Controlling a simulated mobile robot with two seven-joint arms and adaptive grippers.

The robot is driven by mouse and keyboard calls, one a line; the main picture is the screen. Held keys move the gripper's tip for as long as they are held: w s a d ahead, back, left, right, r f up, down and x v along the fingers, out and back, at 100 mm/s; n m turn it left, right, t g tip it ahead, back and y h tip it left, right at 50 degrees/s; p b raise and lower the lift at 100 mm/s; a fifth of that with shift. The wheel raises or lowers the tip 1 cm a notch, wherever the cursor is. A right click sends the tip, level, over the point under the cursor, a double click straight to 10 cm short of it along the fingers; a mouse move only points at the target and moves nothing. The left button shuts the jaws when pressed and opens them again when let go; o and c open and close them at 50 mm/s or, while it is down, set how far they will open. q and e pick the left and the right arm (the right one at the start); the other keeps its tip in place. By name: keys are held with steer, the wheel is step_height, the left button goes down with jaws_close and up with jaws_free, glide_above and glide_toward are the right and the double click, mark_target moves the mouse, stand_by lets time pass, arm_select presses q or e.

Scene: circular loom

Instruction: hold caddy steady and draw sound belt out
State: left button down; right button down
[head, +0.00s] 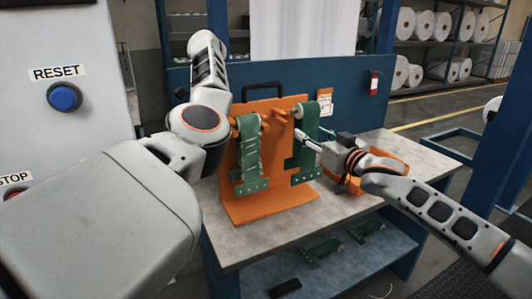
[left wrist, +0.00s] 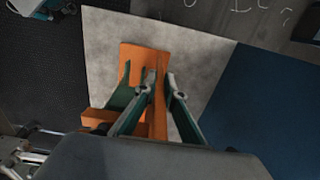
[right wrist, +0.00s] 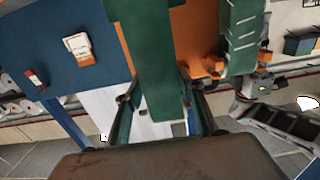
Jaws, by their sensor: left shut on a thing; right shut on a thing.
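The orange caddy (head: 272,208) stands upright on the table with two green belts hanging from its pegs. The left belt (head: 249,150) has white marks across it, like damage; it also shows in the right wrist view (right wrist: 240,40). The right belt (head: 306,165) looks plain and sound. My right gripper (head: 308,141) is shut on this sound belt, which runs between its fingers in the right wrist view (right wrist: 155,60). My left gripper (left wrist: 161,80) is shut on the caddy's upright board edge; in the head view my own arm hides its fingers.
The grey table top (head: 345,195) has bare room in front of and right of the caddy. An orange tray (head: 392,163) lies behind my right gripper. Green pieces (head: 320,252) lie on the lower shelf. A control box with a blue button (head: 64,97) stands at left.

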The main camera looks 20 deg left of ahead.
mark_target(312, 117)
steer(key=shift+r, duration=2.5)
arm_select(q)
steer(key=c, duration=2)
jaws_free()
steer(key=shift+c, duration=0.2)
